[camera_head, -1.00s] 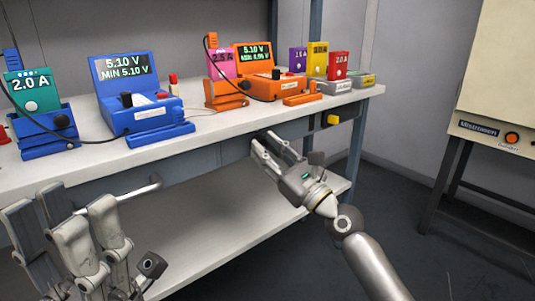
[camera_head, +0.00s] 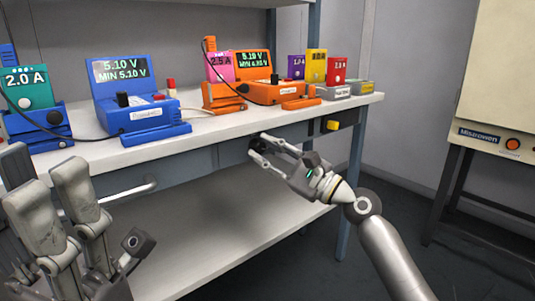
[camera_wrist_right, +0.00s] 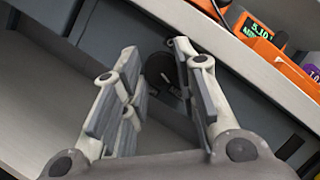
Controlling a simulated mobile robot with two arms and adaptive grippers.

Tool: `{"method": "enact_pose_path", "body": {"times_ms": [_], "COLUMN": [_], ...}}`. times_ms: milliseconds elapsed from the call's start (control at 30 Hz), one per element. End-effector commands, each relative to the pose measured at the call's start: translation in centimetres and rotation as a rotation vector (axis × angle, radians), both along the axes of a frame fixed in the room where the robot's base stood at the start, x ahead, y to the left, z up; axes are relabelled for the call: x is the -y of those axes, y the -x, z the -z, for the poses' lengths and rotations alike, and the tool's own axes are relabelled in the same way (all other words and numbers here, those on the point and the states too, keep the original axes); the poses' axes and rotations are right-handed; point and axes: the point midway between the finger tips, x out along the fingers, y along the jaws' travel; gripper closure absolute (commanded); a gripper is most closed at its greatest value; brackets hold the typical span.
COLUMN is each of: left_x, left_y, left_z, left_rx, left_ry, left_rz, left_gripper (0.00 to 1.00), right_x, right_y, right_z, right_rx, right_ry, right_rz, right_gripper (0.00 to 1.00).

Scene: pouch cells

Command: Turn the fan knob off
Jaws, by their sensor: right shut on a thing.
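The dark round fan knob (camera_wrist_right: 163,73) sits on the grey front panel under the bench top. In the head view it is a small black shape (camera_head: 261,146), partly hidden by my right gripper (camera_head: 258,147). In the wrist view the fingers of my right gripper (camera_wrist_right: 162,82) lie on either side of the knob and are shut on it. Any mark on the knob is too small to read. My left gripper (camera_head: 45,175) is at the lower left, in front of the bench and away from the knob, with its fingers apart and nothing between them.
On the bench top (camera_head: 205,132) stand a blue tester (camera_head: 140,100), an orange tester (camera_head: 272,88) and several coloured pouch cells. A grey handle (camera_head: 130,190) juts from the bench front. A yellow block (camera_head: 332,125) is right of the knob. The lower shelf (camera_head: 220,225) is bare.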

Motion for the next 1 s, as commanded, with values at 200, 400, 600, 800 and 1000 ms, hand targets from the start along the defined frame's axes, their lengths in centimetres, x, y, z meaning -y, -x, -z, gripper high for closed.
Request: {"method": "enact_pose_path", "body": {"times_ms": [200,400,600,800,1000], "left_x": [0.01,0.01,0.01,0.01,-0.04], "left_y": [0.0,0.0,0.01,0.01,-0.01], "left_z": [0.01,0.01,0.01,0.0,0.04], "left_rx": [0.0,0.0,0.001,0.001,0.0], "left_ry": [0.0,0.0,0.0,0.0,0.0], "left_rz": [0.0,0.001,0.001,0.001,-0.001], "left_gripper": [0.6,0.6,0.6,0.6,0.6], "right_x": [-0.05,-0.04,-0.03,-0.01,0.78], "right_y": [0.01,0.01,0.0,0.0,0.47], "right_z": [0.18,0.2,0.15,0.08,0.37], "right_rx": [0.002,0.001,0.002,0.002,0.001], "right_ry": [0.01,0.009,0.007,0.006,0.006], "right_rz": [-0.001,-0.002,-0.001,-0.001,0.002], "right_gripper": [0.96,0.96,0.5,0.5,0.5]}}
